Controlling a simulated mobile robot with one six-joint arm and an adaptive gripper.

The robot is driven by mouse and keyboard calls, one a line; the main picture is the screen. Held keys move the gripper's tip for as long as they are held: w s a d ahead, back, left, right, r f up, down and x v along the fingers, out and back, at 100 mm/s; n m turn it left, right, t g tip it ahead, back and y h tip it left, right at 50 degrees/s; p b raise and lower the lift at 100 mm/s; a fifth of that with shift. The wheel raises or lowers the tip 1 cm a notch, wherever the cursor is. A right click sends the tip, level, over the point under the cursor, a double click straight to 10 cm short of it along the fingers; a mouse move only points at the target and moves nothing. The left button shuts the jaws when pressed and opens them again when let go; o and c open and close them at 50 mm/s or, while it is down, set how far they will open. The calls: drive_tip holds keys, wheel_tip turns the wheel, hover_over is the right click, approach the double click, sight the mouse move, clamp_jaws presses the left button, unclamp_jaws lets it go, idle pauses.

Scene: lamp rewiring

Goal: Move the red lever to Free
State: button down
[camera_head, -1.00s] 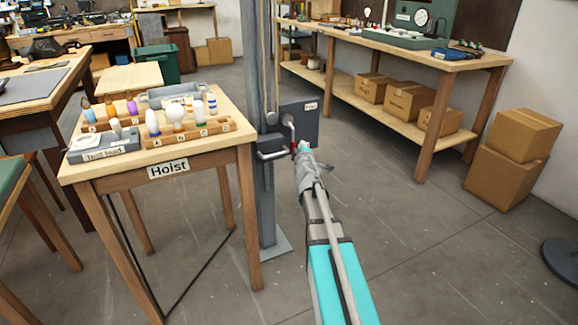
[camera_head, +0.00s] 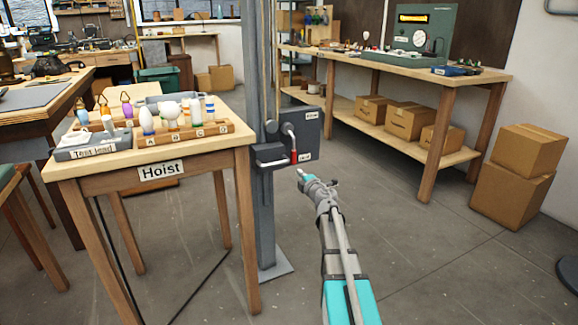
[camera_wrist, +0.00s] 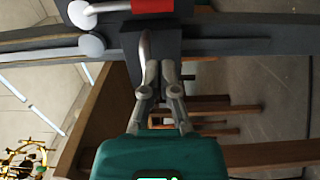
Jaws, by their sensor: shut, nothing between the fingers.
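The red lever (camera_head: 293,156) is on a grey box on the hoist post. Its arm hangs down from a round pivot, with the red grip at the lower end beside a small lower label. Another small label sits near the box's top; both are too small to read surely. In the wrist view the red grip (camera_wrist: 115,12) shows at the top edge, partly cut off. My gripper (camera_head: 300,173) is just right of and below the grip in the head view, apart from it. In the wrist view its fingers (camera_wrist: 159,68) are together and empty.
The Hoist table (camera_head: 200,150) with bulbs and a test lead tray stands at left. A workbench (camera_head: 455,72) and cardboard boxes (camera_head: 512,175) are at right. The floor between is clear.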

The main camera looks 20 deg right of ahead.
drive_tip(key=w, duration=1)
idle(0.3)
drive_tip(key=shift+a, duration=0.1)
idle(0.4)
drive_tip(key=shift+w, duration=0.1)
